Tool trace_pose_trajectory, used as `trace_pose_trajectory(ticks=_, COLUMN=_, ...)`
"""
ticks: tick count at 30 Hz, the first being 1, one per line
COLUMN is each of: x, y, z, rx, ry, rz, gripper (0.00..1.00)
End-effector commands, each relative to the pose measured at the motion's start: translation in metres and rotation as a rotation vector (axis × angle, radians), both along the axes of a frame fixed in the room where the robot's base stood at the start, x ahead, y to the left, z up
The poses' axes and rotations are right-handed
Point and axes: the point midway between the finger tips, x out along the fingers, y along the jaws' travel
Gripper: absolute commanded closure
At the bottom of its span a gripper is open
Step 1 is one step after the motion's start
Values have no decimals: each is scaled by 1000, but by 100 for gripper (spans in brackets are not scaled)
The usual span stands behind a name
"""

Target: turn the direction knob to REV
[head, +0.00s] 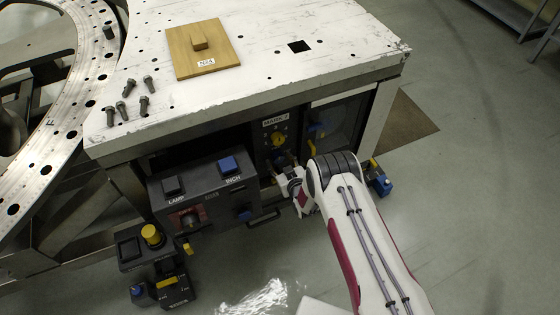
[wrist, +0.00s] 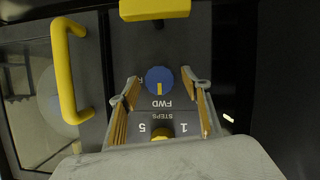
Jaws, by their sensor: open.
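The direction knob (wrist: 159,80) is a round blue knob with a yellow pointer mark, on a dark panel in the wrist view. Its mark faces the FWD label (wrist: 161,104), which reads upside down there. No REV label is legible; a small partly hidden marking shows by the left finger. My gripper (wrist: 162,84) is open, with one tan-padded finger on each side of the knob and gaps between. In the head view my gripper (head: 285,176) is at the panel under the table, and I cannot make out the direction knob there.
A yellow STEPS knob (wrist: 160,135) sits between my fingers, near the palm. A yellow bar handle (wrist: 68,70) is at the left and a yellow block (wrist: 155,9) at the top. The head view shows a control box (head: 205,190) left of my gripper and the white table (head: 270,85) above.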

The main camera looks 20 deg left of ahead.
Motion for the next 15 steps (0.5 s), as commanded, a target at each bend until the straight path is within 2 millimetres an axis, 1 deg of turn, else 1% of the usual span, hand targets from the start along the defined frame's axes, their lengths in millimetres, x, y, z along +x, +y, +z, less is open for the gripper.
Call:
trace_pose_trajectory(ticks=7, x=0, y=0, z=0, rx=0, ry=0, rz=0, gripper=52)
trace_pose_trajectory(ticks=8, x=0, y=0, z=0, rx=0, ry=0, rz=0, gripper=55)
trace_pose_trajectory(ticks=9, x=0, y=0, z=0, rx=0, ry=0, rz=0, gripper=65)
trace_pose_trajectory(ticks=11, x=0, y=0, z=0, rx=0, ry=0, rz=0, gripper=81)
trace_pose_trajectory(ticks=12, x=0, y=0, z=0, rx=0, ry=0, rz=0, gripper=90)
trace_pose_trajectory(ticks=15, x=0, y=0, z=0, rx=0, ry=0, rz=0, gripper=90)
